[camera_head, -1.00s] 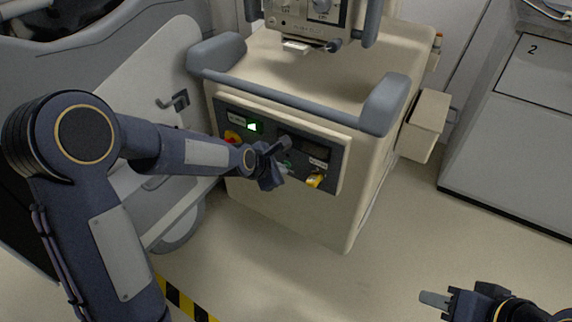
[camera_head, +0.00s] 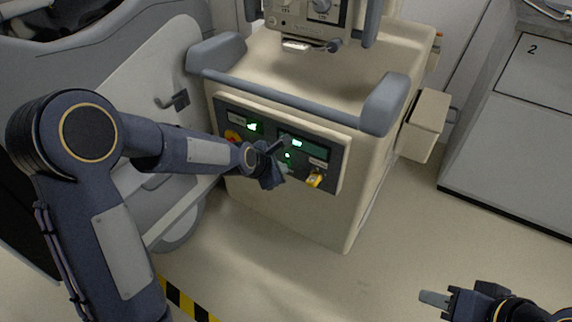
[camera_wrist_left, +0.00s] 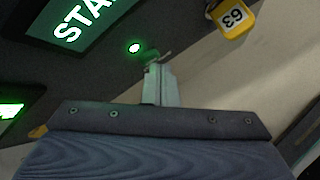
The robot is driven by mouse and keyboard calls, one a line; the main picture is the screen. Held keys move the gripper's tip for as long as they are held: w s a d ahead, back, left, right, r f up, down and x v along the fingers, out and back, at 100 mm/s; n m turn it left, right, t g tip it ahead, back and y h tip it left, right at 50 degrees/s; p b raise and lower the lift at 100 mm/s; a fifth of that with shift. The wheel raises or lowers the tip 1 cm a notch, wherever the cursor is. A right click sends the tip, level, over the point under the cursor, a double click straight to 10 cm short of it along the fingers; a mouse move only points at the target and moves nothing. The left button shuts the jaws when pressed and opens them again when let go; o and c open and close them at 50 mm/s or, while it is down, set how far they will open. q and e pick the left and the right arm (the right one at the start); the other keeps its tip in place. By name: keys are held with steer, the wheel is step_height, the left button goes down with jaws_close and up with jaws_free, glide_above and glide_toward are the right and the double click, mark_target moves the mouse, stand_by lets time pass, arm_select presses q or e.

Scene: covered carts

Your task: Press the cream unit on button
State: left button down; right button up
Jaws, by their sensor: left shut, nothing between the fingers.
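The cream unit (camera_head: 300,215) stands in the middle of the head view, with a dark control panel (camera_head: 262,112) on its front. My left gripper (camera_head: 284,147) is shut and empty, its tip in front of the panel's middle. A small round green-lit button (camera_head: 288,155) shows just beside the fingertips. In the left wrist view this lit button (camera_wrist_left: 134,48) is just beyond the shut fingers (camera_wrist_left: 158,75); whether they touch it is unclear. A lit display (camera_head: 310,147) shows above the button, partly behind the fingers. My right gripper (camera_head: 434,299) is low at the right, its jaw gap unclear.
A red and yellow knob (camera_head: 232,137) and a green indicator (camera_head: 253,127) are on the panel's left. A grey handle bar (camera_head: 285,98) crosses above the panel. Open floor (camera_head: 420,235) lies to the right.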

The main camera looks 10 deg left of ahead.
arm_select(q)
steer(key=shift+s+a, duration=0.25)
steer(key=shift+s, duration=0.35)
steer(key=shift+s, duration=0.1)
steer(key=s, duration=0.1)
steer(key=s+a+b, duration=0.1)
steer(key=s, duration=0.2)
steer(key=shift+s+a, duration=0.3)
steer(key=shift+a, duration=0.05)
stand_by(0.5)
steer(key=s+a+r+m+g, duration=0.1)
steer(key=s+a+r+m, duration=0.1)
steer(key=s+m, duration=0.55)
steer(key=s+a+r+m, duration=0.1)
steer(key=s+r+m, duration=0.2)
steer(key=s+m, duration=0.5)
steer(key=s+a+r+m+g, duration=0.1)
steer(key=s+a+r+m, duration=0.1)
steer(key=s+m, duration=0.6)
step_height(320, 180, up, 36)
steer(key=s+n+p, duration=0.1)
steer(key=s+p, duration=0.1)
steer(key=p, duration=3.3)
steer(key=shift+s+n+p, duration=0.2)
steer(key=shift+n+p, duration=0.15)
